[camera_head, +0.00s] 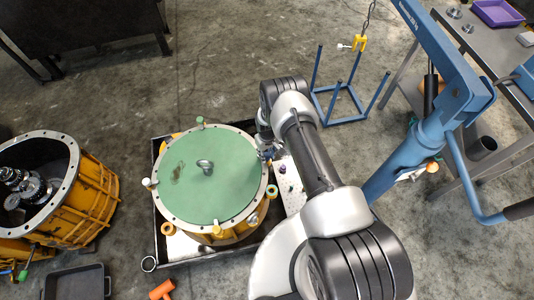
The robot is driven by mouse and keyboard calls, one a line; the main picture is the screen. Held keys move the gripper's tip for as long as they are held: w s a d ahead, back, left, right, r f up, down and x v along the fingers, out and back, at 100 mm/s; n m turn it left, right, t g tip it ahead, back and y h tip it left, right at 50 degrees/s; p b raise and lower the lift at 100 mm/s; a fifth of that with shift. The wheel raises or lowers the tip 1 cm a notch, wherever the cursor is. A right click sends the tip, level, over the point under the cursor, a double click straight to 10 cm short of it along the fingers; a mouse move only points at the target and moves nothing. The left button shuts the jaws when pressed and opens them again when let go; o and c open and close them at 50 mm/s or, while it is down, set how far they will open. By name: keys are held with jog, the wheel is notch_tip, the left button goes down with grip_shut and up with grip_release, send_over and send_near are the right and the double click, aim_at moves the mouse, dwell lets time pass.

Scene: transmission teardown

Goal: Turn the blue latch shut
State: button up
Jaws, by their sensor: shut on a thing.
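The blue latch (269,154) shows as a small patch of blue at the right rim of the round, green-topped yellow housing (215,180). My gripper (265,148) reaches down to it from above and is shut on it. The wrist and gripper body hide most of the latch, so its exact angle cannot be told. Other clamps stand around the rim: a green-topped one (200,122) at the back, a white one (149,184) at the left and a green-and-orange one (271,191) at the right.
The housing stands in a black tray (200,257), with a perforated plate (291,180) at its right. An open yellow housing (92,205) stands at the left. A blue hoist (410,160) and a blue frame (340,101) are at the right. An orange mallet (162,290) lies in front.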

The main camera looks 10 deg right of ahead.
aim_at(267, 155)
jog(key=n, duration=0.5)
jog(key=shift+n, duration=0.4)
dwell(0.4)
jog(key=o, duration=1.1)
notch_tip(267, 155, up, 12)
dwell(0.4)
